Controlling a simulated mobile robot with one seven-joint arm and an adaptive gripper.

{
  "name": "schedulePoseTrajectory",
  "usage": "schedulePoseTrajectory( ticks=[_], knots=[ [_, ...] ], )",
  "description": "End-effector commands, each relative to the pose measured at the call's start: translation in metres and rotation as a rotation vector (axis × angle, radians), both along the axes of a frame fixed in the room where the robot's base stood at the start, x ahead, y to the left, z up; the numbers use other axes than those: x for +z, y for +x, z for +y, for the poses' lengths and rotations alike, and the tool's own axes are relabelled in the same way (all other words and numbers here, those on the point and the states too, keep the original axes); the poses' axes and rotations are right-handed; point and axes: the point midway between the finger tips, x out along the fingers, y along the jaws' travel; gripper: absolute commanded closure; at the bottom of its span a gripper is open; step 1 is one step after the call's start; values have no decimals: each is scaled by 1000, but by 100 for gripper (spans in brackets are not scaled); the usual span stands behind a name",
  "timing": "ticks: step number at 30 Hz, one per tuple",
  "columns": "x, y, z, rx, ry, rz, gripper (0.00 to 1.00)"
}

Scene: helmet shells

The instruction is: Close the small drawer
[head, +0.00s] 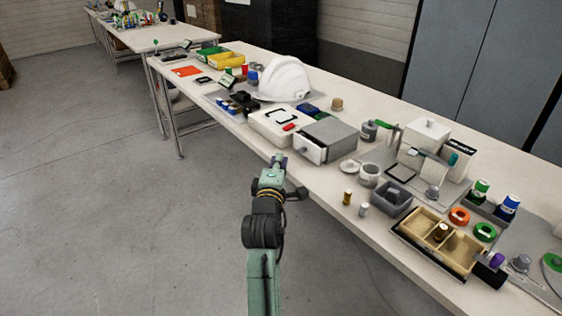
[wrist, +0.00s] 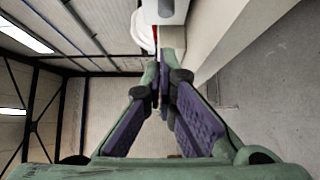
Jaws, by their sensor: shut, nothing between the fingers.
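The small drawer (head: 309,152) has a white front and sits in a grey-topped box (head: 330,130) near the front edge of the long table. It appears to stand out a little from the box; how far is hard to tell. My gripper (head: 279,160) is just left of the drawer front, close to the table's front edge, and appears apart from it. In the wrist view the fingertips of my gripper (wrist: 165,55) are together and empty. A pale block with a grey part (wrist: 165,12) shows beyond the tips; it may be the drawer front.
A white case (head: 278,124) with a red item on it lies left of the box, and a white helmet (head: 284,80) stands behind. A white dish (head: 349,166) and a grey bin (head: 391,198) stand to the right. The floor (head: 120,230) before the table is clear.

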Motion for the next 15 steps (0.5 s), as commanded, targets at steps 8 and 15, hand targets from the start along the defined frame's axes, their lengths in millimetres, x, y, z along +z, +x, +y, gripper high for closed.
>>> schedulePoseTrajectory(
  ticks=[8,15],
  knots=[
    [-3,-64,11,0,0,-1,100],
    [-1,-94,15,0,0,1,100]
  ],
)
